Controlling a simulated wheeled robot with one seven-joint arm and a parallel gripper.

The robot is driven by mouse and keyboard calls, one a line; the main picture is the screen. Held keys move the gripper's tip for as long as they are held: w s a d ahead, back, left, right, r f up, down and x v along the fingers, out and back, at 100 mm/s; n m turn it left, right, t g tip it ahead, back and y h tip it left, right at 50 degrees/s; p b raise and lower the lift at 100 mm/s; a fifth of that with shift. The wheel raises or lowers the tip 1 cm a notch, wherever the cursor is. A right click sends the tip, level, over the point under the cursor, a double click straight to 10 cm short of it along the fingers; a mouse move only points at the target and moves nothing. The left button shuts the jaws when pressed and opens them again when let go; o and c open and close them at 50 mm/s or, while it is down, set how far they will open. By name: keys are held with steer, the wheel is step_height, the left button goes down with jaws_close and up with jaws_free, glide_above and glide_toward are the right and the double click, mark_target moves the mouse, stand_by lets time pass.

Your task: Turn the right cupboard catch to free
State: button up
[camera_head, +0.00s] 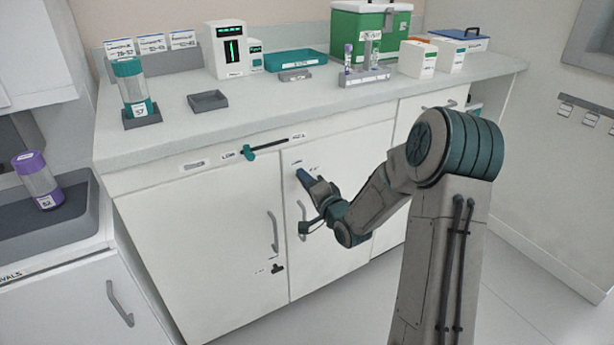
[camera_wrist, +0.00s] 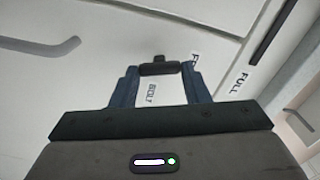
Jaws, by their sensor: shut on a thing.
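The right cupboard catch (camera_wrist: 160,69) is a small dark bar with a short stub, seen in the wrist view on the white door. My gripper (camera_wrist: 160,74) is shut on it, one blue finger at each end of the bar. A label reading BOLT (camera_wrist: 151,93) shows between the fingers. A second label starting with F (camera_wrist: 194,59) is partly covered by the right finger. In the head view my gripper (camera_head: 299,173) is at the top of the right cupboard door (camera_head: 335,240) and hides the catch. The catch's exact angle to the labels is hard to tell.
The left door has its own dark catch (camera_head: 278,268) low down. Door handles (camera_head: 272,231) stand out nearby. A slider with a teal knob (camera_head: 249,152) sits above the doors. The counter (camera_head: 250,118) carries a jar, trays and boxes. Floor at right is clear.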

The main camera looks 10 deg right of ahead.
steer(key=shift+m+p, duration=1.15)
steer(key=shift+m, duration=0.85)
steer(key=o, duration=1)
steer(key=p+v, duration=0.2)
steer(key=v, duration=1.1)
steer(key=shift+s+d, duration=0.2)
steer(key=shift+s, duration=0.15)
